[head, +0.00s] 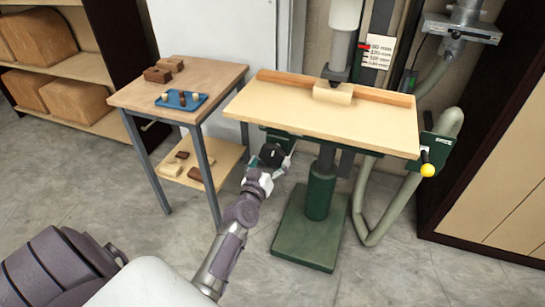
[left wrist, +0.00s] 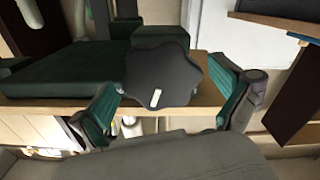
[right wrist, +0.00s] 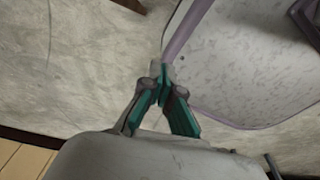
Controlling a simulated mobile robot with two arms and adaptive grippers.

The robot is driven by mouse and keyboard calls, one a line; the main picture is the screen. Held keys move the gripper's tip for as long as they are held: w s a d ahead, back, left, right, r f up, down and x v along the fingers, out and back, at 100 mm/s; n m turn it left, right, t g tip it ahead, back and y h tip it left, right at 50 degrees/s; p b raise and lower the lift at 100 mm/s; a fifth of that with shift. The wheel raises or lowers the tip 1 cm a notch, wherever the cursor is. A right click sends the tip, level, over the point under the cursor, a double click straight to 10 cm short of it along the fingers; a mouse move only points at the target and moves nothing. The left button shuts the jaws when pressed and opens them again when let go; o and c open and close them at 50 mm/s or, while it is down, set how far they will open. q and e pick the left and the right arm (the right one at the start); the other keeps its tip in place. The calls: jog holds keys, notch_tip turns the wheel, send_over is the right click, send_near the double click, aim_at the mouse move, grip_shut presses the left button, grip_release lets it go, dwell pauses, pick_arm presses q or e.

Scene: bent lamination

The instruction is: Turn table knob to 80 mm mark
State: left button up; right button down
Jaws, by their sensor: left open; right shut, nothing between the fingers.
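A black lobed knob (left wrist: 161,74) with a white mark on its face is in the middle of the left wrist view. In the head view the knob (head: 271,154) is under the left part of the drill press table (head: 330,112). My left gripper (left wrist: 168,98) is open, with one finger on each side of the knob; whether they touch it I cannot tell. A white mm scale (head: 380,50) is on the machine's column, with a red pointer (head: 364,46) near its top line; its figures are too small to read surely. My right gripper (right wrist: 163,80) is shut and empty, over the floor.
A wooden side table (head: 180,82) with a blue tray (head: 181,101) and brown blocks stands left of the machine. A wood block (head: 332,93) lies on the machine table under the spindle. A yellow-ended crank (head: 427,170) sticks out at its right. A grey hose (head: 372,205) hangs behind.

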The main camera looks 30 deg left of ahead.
pick_arm(q)
jog(key=shift+x, duration=0.9)
jog(key=shift+c, duration=0.3)
jog(key=c, duration=0.8)
jog(key=n, duration=0.3)
jog(key=shift+d, duration=0.1)
jog(key=shift+c, duration=0.2)
jog(key=o, duration=0.9)
